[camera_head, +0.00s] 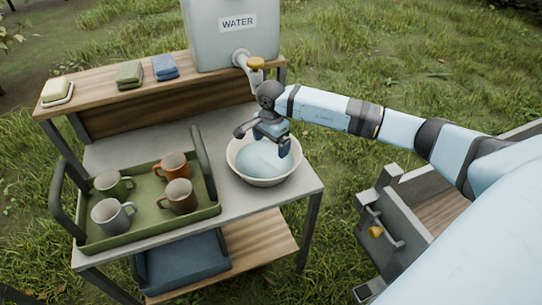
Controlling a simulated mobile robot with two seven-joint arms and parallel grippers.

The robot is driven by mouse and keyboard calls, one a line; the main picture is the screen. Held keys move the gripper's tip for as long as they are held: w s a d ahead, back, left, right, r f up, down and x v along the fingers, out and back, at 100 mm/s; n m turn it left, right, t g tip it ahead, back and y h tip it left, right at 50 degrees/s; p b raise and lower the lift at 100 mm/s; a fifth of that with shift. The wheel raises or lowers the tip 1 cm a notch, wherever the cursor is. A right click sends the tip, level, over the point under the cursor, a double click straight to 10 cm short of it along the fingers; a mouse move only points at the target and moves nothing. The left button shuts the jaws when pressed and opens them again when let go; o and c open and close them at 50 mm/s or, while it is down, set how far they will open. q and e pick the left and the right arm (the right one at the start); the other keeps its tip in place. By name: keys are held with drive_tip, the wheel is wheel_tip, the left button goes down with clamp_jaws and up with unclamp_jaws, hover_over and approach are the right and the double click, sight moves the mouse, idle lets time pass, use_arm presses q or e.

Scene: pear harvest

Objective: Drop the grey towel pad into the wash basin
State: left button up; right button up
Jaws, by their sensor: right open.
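The wash basin (291,174), a round cream bowl with light blue water (262,160) in it, stands at the right end of the grey table top. My right gripper (263,140) is over the basin, its fingers apart and pointing down, with nothing seen between them. I cannot make out a grey towel pad; the gripper hides part of the basin. A grey-green folded cloth (129,75) and a blue folded cloth (165,67) lie on the raised wooden shelf. My left gripper is not in view.
A grey water tank (215,45) with a tap (255,64) stands behind the basin. A green tray (150,228) with several mugs is left of it. A soap dish (57,93) is at the shelf's left end. A blue bin (183,265) sits below. A wooden-floored cart (425,200) is at right.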

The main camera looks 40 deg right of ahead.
drive_tip(key=shift+r, duration=2.3)
drive_tip(key=shift+f, duration=0.1)
